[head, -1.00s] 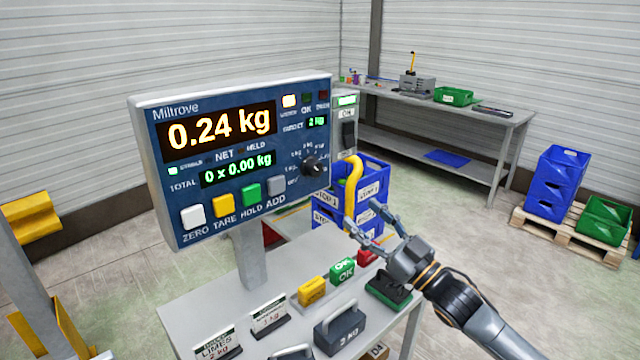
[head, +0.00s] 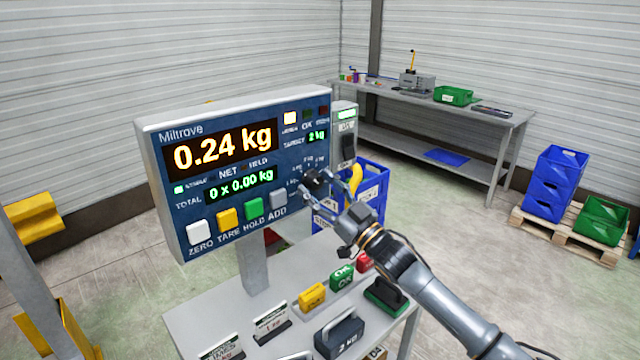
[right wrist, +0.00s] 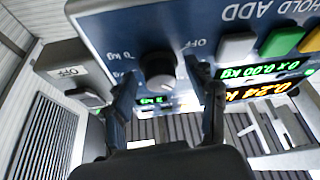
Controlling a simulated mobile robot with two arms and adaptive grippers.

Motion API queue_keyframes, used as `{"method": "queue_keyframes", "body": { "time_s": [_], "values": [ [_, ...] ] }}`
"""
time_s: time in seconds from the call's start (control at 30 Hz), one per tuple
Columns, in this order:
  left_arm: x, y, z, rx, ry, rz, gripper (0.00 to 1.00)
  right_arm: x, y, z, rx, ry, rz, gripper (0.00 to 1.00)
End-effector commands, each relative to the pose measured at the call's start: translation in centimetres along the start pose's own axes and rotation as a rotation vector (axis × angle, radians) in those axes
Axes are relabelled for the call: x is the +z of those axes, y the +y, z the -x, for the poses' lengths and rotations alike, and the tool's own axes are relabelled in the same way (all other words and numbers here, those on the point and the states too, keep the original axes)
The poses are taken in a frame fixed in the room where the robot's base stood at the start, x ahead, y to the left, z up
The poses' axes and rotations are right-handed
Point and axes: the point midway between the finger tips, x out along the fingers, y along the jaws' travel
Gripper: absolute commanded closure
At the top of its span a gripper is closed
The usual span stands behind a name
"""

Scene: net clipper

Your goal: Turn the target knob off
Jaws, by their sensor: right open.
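The dark round target knob (head: 313,180) sits at the lower right of the blue scale panel (head: 180,185), under the TARGET display (head: 317,135) reading 2 kg. My right gripper (head: 327,184) is open at the panel, its fingers around the knob area. In the right wrist view the knob (right wrist: 158,70) lies between the two spread fingers (right wrist: 160,76), with a visible gap on each side. An OFF mark (right wrist: 201,43) is printed on the panel beside it. Which way the knob points I cannot tell surely. My left gripper is not in view.
Below the panel, the table (head: 200,315) carries a yellow block (head: 312,296), a green OK block (head: 342,277) and a grey 2 kg weight (head: 340,335). A grey switch box (head: 346,140) stands right of the panel. Blue crates (head: 372,195) stand behind my right gripper.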

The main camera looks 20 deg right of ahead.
Motion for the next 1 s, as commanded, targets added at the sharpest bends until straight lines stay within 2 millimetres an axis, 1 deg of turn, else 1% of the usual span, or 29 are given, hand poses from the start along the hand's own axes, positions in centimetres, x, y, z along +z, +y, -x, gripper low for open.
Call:
{"method": "queue_keyframes", "body": {
  "time_s": [0.23,0.27,0.3,0.47,0.5,0.53,0.83,1.0],
  "values": [
    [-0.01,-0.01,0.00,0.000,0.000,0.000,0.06,0.00,-0.01,-0.11,0.000,0.000,0.000,0.42],
    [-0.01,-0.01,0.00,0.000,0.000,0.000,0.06,0.01,-0.01,-0.10,0.000,0.000,0.000,0.44],
    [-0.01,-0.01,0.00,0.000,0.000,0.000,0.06,0.00,-0.01,-0.10,0.000,0.000,0.000,0.53],
    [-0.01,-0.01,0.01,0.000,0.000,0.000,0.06,0.00,0.00,-0.09,0.000,0.000,0.000,0.85],
    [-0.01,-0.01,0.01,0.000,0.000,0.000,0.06,-0.01,0.00,-0.10,0.000,0.001,0.000,0.93],
    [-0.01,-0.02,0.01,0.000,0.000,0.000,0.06,-0.02,0.01,-0.10,0.000,0.001,0.000,0.97],
    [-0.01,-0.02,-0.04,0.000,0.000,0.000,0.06,-0.16,0.07,-0.16,-0.004,0.003,0.011,0.97],
    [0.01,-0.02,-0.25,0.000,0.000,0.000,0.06,-0.22,0.23,-0.17,-0.023,0.004,0.061,0.97]
  ]
}}
